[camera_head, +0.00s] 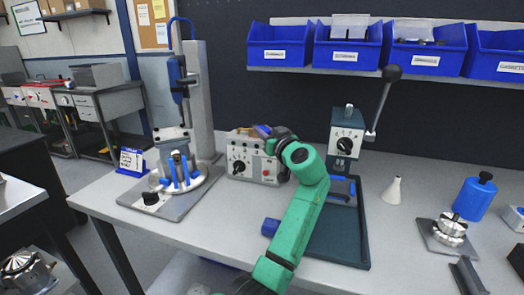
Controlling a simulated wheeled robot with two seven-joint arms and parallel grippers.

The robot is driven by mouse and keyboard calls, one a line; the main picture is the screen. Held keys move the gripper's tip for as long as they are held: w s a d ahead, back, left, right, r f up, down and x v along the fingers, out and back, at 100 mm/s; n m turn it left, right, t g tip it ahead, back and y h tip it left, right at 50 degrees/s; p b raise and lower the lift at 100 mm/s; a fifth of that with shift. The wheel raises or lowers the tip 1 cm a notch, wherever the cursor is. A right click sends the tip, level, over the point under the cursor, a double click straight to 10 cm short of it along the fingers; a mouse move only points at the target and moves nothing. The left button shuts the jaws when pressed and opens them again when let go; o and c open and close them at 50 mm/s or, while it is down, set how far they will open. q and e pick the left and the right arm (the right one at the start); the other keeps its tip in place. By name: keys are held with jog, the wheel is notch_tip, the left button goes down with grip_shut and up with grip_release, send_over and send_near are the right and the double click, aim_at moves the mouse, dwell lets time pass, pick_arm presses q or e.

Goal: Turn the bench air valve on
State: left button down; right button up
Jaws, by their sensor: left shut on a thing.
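A pale control box (240,160) with dark knobs and a red button stands on the bench, left of centre. My left arm, green, reaches up from the bottom edge to the top right of this box. My left gripper (267,132) is at the box's top edge, with its dark wrist partly covering it. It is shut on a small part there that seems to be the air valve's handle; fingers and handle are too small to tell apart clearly. The valve's body and the handle's angle cannot be made out. My right gripper is not in view.
A press with blue fixture parts (180,172) stands left. A lever press (346,138) with a raised black-knobbed handle stands behind a dark tray (355,250). Blue bins (347,54) hang above.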

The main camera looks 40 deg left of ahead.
pick_arm(q)
jog(key=shift+w+d+f+n+g+y+b, duration=0.15)
jog(key=shift+w+n+g+y+b, duration=0.1)
jog(key=shift+n+g+y+b, duration=0.35)
jog(key=shift+w+d+r+n+g+y+b, duration=0.1)
jog(key=shift+w+n+g+b, duration=0.25)
jog(key=shift+g, duration=0.45)
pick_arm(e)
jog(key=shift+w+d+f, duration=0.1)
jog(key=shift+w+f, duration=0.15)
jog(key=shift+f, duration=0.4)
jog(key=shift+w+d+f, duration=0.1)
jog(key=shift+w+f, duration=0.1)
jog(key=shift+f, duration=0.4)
pick_arm(q)
jog(key=shift+s, duration=0.1)
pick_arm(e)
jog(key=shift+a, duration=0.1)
pick_arm(q)
jog(key=c, duration=0.7)
grip_release()
jog(key=shift+c, duration=0.2)
jog(key=b+v, duration=0.2)
jog(key=v, duration=1.2)
jog(key=shift+d, duration=0.3)
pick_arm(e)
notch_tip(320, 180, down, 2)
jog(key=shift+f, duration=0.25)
